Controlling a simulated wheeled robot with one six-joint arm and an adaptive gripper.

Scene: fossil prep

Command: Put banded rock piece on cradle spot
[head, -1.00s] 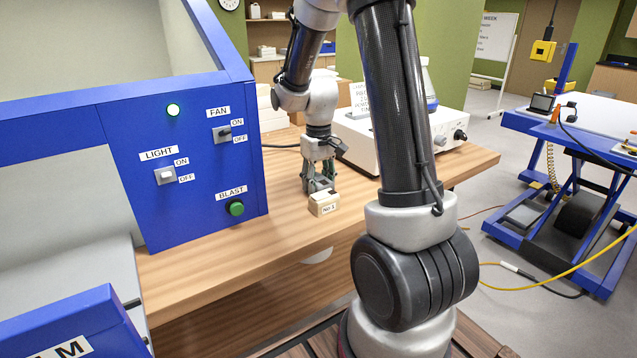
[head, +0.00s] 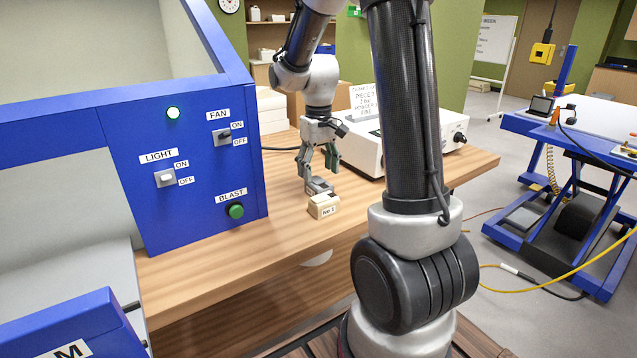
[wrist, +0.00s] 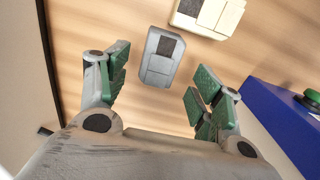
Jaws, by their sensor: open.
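My gripper (head: 318,170) is open and empty above the wooden bench; its spread green-padded fingers also show in the wrist view (wrist: 160,82). A grey block (head: 319,187) with a dark square patch lies on the bench below the fingertips, apart from them. In the wrist view the grey block (wrist: 156,70) lies between and beyond the fingers. A cream block (head: 323,207) with a label lies just in front of it; in the wrist view it is the pale block (wrist: 220,17) at the top. I see no clear banding, and cannot tell which is the rock piece or cradle.
A blue cabinet (head: 185,190) with switches and a green button stands left of the gripper. A white machine (head: 360,150) with a written sign stands behind to the right. The bench (head: 220,255) is clear toward its front edge.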

